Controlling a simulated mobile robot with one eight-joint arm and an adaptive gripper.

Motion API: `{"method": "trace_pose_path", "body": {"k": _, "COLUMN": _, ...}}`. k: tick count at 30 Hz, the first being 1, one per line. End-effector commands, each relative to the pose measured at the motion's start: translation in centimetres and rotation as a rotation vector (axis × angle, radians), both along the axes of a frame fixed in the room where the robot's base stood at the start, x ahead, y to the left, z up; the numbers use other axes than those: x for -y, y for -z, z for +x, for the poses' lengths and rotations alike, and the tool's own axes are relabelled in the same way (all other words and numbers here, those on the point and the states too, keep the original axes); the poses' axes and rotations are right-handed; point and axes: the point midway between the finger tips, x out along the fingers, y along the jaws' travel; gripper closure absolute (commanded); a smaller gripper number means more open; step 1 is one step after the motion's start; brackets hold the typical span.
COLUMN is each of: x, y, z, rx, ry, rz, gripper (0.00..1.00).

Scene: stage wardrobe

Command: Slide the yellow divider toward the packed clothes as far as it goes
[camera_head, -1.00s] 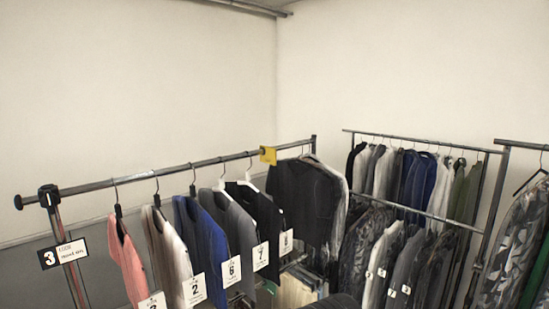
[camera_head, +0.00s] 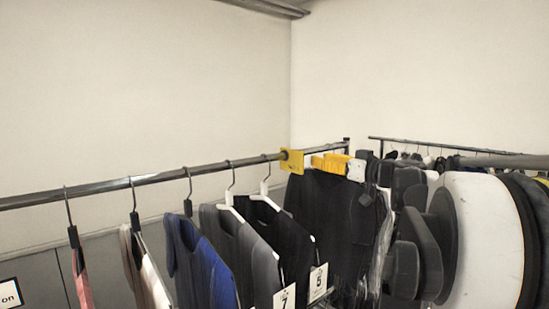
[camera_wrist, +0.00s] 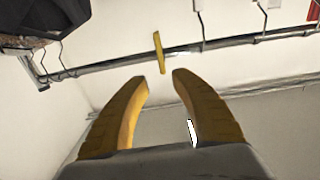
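The yellow divider (camera_head: 292,161) is a small plate on the metal rail (camera_head: 140,181). In the wrist view the divider (camera_wrist: 159,55) is seen nearly edge-on, just beyond my fingertips. The packed clothes (camera_head: 325,205) are dark garments hanging close together right of the divider, partly hidden by my arm; in the wrist view a dark garment (camera_wrist: 45,18) hangs at upper left. My gripper (camera_head: 322,161) has yellow fingers and reaches in from the right beside the divider. In the wrist view my gripper (camera_wrist: 162,77) is open and empty, apart from the divider.
Spaced garments with numbered tags, among them a blue one (camera_head: 200,262) and a grey one (camera_head: 240,250), hang left of the divider. A white-hangered black garment (camera_head: 285,235) is nearest it. Another rack (camera_head: 400,141) stands behind my arm at right. The wall side above the rail is clear.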

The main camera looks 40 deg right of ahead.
Motion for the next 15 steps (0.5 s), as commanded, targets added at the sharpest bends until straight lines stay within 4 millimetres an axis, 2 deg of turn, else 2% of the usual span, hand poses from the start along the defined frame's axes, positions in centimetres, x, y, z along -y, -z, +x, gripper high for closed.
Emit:
{"method": "trace_pose_path", "body": {"k": 9, "x": -0.7, "y": -0.3, "z": 6.4, "rx": -0.002, "ry": -0.004, "rz": 0.002, "gripper": 0.69}}
{"method": "trace_pose_path", "body": {"k": 15, "x": -0.9, "y": -0.1, "z": 8.7, "rx": -0.002, "ry": -0.003, "rz": 0.002, "gripper": 0.69}}
